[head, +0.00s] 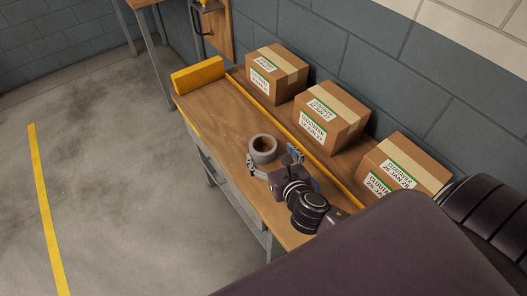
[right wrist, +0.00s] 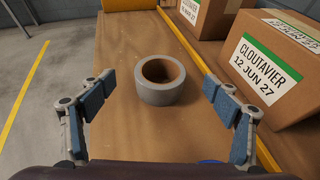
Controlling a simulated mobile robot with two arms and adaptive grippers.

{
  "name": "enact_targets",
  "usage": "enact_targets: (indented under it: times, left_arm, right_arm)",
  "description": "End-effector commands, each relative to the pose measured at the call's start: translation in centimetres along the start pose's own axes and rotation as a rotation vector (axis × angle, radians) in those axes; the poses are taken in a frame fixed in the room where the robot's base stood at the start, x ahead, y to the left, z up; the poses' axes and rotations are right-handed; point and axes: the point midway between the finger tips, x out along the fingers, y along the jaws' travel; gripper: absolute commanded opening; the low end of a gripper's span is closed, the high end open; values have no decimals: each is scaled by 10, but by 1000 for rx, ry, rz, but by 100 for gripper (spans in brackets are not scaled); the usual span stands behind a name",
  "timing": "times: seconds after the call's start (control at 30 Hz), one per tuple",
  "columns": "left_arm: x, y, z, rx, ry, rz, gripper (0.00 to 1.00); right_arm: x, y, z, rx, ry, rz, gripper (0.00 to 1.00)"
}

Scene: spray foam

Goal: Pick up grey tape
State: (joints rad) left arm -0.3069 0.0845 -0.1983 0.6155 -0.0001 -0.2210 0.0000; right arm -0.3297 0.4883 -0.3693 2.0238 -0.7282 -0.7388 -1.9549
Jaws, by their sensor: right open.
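The grey tape (head: 263,148) is a short roll with a brown inner core, lying flat on the wooden bench (head: 222,103). In the right wrist view the grey tape (right wrist: 160,82) sits upright on its flat side, centred ahead between the fingers. My right gripper (head: 272,162) is just beside the roll in the head view, one finger on each side of its near end. In the right wrist view my right gripper (right wrist: 158,95) is open with blue-padded fingers spread wide and nothing between the pads. My left gripper is not seen.
Several cardboard boxes (head: 331,118) with white and green labels stand along the wall side, behind a yellow strip (head: 290,131). A yellow block (head: 198,75) sits at the bench's far end. The bench is clear between the tape and that block.

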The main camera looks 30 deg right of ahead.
Motion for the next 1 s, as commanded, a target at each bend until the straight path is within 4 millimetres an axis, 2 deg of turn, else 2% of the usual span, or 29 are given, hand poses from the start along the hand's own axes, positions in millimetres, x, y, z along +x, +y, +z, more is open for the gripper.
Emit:
enact_targets:
  times: [0.03,0.2,0.57,0.83,1.0]
  left_arm:
    - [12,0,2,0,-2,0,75]
    - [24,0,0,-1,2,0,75]
    - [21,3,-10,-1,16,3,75]
    - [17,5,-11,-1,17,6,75]
    - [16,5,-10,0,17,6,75]
  right_arm:
    - [5,0,-11,0,0,0,82]
    - [10,0,-22,0,-1,0,82]
    - [39,0,-20,1,-1,-2,82]
    - [73,0,-20,1,-1,-2,82]
    - [86,0,-21,1,1,0,82]
